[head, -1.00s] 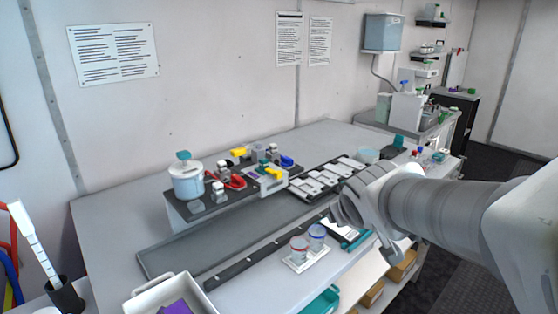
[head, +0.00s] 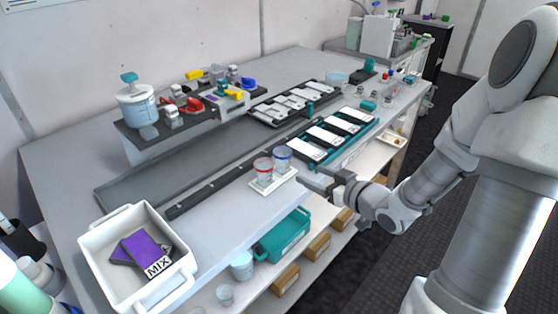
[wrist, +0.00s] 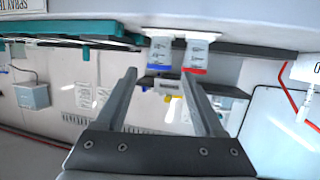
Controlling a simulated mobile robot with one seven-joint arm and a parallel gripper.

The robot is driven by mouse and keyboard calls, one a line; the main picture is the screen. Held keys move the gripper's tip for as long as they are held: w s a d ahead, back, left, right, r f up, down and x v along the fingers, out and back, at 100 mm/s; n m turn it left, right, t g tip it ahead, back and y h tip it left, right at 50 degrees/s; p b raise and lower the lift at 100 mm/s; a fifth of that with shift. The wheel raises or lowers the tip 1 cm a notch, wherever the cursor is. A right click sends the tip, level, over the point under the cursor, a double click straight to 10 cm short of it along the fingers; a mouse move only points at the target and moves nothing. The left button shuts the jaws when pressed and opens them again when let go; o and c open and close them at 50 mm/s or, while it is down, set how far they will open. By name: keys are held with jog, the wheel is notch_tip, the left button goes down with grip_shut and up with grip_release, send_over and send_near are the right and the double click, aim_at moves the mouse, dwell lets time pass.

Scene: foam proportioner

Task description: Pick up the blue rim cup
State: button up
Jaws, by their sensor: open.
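The blue rim cup (head: 282,160) is clear and stands upright on a small white tray (head: 288,184) near the bench's front edge. A red rim cup (head: 263,172) stands beside it on the same tray, to its left. My gripper (head: 316,183) is open and empty, just right of the tray and apart from both cups. In the wrist view the scene is upside down; the blue rim cup (wrist: 158,54) appears ahead, between and beyond the fingertips of my gripper (wrist: 159,73). The red rim cup (wrist: 196,57) appears there beyond the right fingertip.
A teal rack (head: 340,137) with white cards lies behind and right of the cups. A white bin (head: 135,262) with purple packets stands front left. A black rail (head: 215,182) runs behind the cups. A teal crate (head: 283,236) and boxes sit on the shelf below.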

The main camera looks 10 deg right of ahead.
aim_at(287, 164)
jog(key=b+x, duration=0.1)
jog(key=x, duration=1)
jog(key=shift+w+a+f+b, duration=0.15)
jog(key=shift+w+b, duration=0.2)
jog(key=shift+b, duration=0.05)
jog(key=shift+f+b+x, duration=0.2)
jog(key=shift+b+x, duration=0.2)
jog(key=shift+x, duration=2.25)
jog(key=shift+s, duration=0.1)
jog(key=c, duration=1.1)
